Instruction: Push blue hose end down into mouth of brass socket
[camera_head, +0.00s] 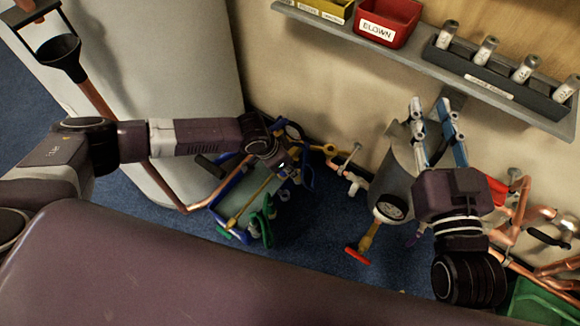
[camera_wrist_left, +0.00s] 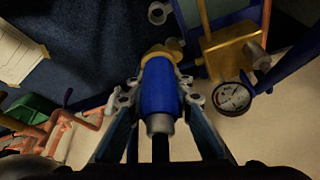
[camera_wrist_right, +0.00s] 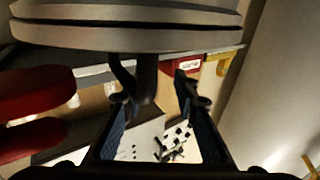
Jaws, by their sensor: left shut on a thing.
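In the left wrist view my left gripper (camera_wrist_left: 158,88) is shut on the blue hose end (camera_wrist_left: 158,95), one finger on each side. A brass fitting (camera_wrist_left: 163,51), apparently the socket, shows at the hose end's far tip. They look lined up, but I cannot tell how deep the hose end sits. In the head view my left gripper (camera_head: 288,163) is small and dark near the wall, and its grip is hard to make out. My right gripper (camera_head: 437,118) is open, fingers apart and pointing up beside a grey cylinder (camera_head: 393,180), with nothing held.
A grey shelf (camera_head: 430,65) with a red bin (camera_head: 388,20) and a bottle rack (camera_head: 490,75) lies above my right gripper. Copper pipes and a green bin (camera_head: 540,300) are at the right. A gauge (camera_wrist_left: 232,97) is beside the hose end. Blue carpet (camera_head: 315,235) lies below.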

